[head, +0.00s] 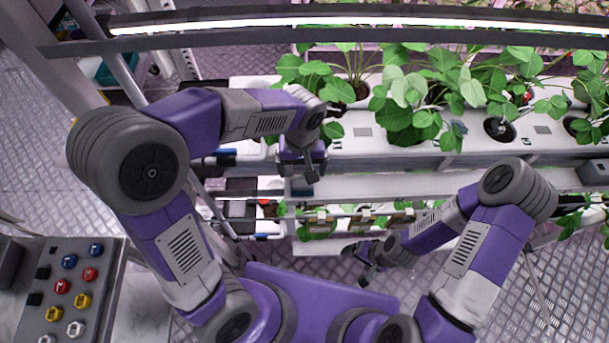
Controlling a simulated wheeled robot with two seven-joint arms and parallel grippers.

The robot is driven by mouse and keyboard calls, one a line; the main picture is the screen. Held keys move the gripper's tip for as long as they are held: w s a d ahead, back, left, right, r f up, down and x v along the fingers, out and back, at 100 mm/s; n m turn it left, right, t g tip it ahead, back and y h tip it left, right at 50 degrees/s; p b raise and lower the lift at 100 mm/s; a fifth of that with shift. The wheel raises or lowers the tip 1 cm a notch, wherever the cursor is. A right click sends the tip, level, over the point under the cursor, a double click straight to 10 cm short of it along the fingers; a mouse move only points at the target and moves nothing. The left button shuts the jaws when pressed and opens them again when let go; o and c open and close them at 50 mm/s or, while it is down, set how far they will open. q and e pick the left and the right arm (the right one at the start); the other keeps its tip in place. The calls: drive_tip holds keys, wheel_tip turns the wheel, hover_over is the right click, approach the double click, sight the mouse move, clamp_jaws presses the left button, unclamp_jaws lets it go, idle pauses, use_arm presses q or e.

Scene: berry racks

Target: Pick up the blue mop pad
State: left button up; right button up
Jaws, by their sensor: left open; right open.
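I cannot pick out the blue mop pad with certainty. A small blue-grey patch (457,127) lies on the white planter channel among the leaves, too small to identify. My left gripper (308,172) points down at the front edge of the white rack, open, with nothing visible held. A dull blue-grey surface (300,189) shows just below it, partly covered by the gripper. My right gripper (365,265) is low in front of the lower rack level, open and apparently empty.
Strawberry plants (405,100) fill the white upper channel (360,150); more plants grow on the lower level. A bright lamp bar (350,22) crosses above. A button panel (65,295) stands at lower left. A teal container (97,68) sits at upper left. Metal floor is clear at far left.

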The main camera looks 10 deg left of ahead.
sight(302, 182)
use_arm(q)
drive_tip(key=f, duration=0.1)
drive_tip(key=f+b, duration=0.1)
drive_tip(key=f, duration=0.3)
drive_tip(key=shift+s, duration=0.4)
drive_tip(key=shift+w+f, duration=0.1)
drive_tip(key=shift+f, duration=0.4)
drive_tip(key=shift+r, duration=0.1)
drive_tip(key=c, duration=1.1)
drive_tip(key=shift+d+r, duration=0.1)
